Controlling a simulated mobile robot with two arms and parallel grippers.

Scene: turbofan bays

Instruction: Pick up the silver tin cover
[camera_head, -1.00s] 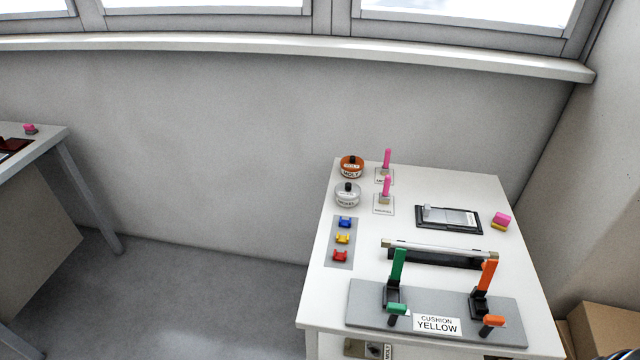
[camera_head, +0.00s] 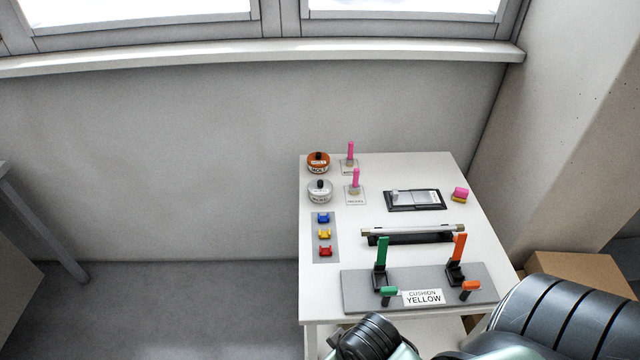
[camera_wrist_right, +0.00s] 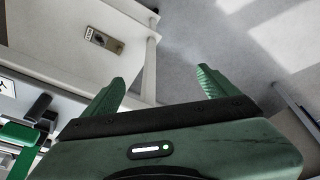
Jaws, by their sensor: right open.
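The silver tin (camera_head: 320,196) stands on the white table at its left side in the head view, with a silver cover (camera_head: 320,186) and a black knob on top. An orange tin (camera_head: 318,162) with a similar knob stands just behind it. My right gripper (camera_wrist_right: 162,82) is open, with two green fingers spread and nothing between them in the right wrist view. The tin does not show in that view. In the head view parts of my right arm are low at the right, in front of the table, well away from the tin. My left gripper is not in view.
Pink-handled brushes (camera_head: 355,182) stand right of the tins. Blue, yellow and red pieces lie on a grey strip (camera_head: 331,219) in front. A grey board (camera_head: 357,291) with green and orange levers fills the table's front. A cardboard box (camera_head: 580,268) is at the right.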

